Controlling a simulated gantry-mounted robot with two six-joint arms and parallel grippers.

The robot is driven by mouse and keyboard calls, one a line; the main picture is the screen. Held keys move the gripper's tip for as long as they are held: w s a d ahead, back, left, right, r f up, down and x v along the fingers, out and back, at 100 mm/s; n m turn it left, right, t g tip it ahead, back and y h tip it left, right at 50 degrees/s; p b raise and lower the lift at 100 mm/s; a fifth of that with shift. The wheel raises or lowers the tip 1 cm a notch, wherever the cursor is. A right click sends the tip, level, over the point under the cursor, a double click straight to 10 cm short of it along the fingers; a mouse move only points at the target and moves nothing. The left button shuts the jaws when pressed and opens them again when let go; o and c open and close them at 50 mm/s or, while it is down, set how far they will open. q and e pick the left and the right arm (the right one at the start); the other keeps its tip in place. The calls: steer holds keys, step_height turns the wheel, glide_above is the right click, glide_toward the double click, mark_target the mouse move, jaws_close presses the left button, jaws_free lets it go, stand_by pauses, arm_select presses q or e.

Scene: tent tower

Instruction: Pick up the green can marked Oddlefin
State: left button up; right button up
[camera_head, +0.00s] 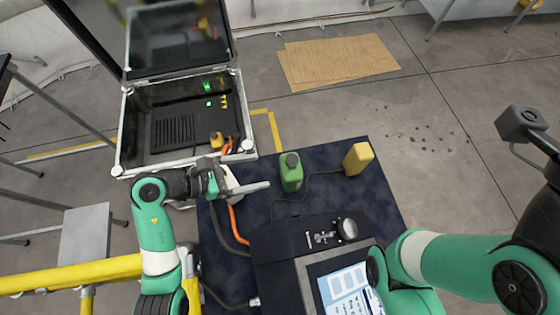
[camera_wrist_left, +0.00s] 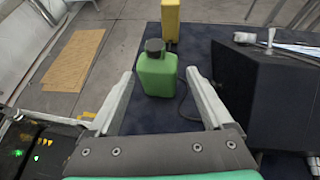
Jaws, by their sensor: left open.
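The green can (camera_head: 291,173) stands upright on the dark blue table mat, with a dark cap on top. In the left wrist view the green can (camera_wrist_left: 157,76) is ahead of the fingers, near the middle of the gap. Its marking cannot be read. My left gripper (camera_head: 252,188) is just left of the can, fingers pointing toward it, and is open and empty in the left wrist view (camera_wrist_left: 160,92). The can looks apart from both fingers. My right arm shows at the lower right, but its gripper is not in view.
A yellow can (camera_head: 358,158) stands behind and right of the green can. A dark console (camera_head: 290,238) with a lever and screen is in front. An open equipment case (camera_head: 180,115) is at the left. A thin cable runs beside the green can. Cardboard (camera_head: 335,62) lies on the floor.

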mark_target(289, 160)
arm_select(q)
steer(key=x, duration=0.6)
steer(key=shift+w+d+r+b, duration=0.2)
steer(key=shift+w+d+b, duration=0.05)
steer(key=shift+d+b, duration=0.15)
steer(key=shift+w+b+x, duration=0.15)
steer(key=shift+b+x, duration=0.05)
steer(key=shift+x, duration=1.15)
steer(key=shift+w+b+x, duration=0.15)
steer(key=shift+x, duration=1.25)
steer(key=shift+a+r, duration=0.15)
jaws_close()
steer(key=shift+r, duration=0.1)
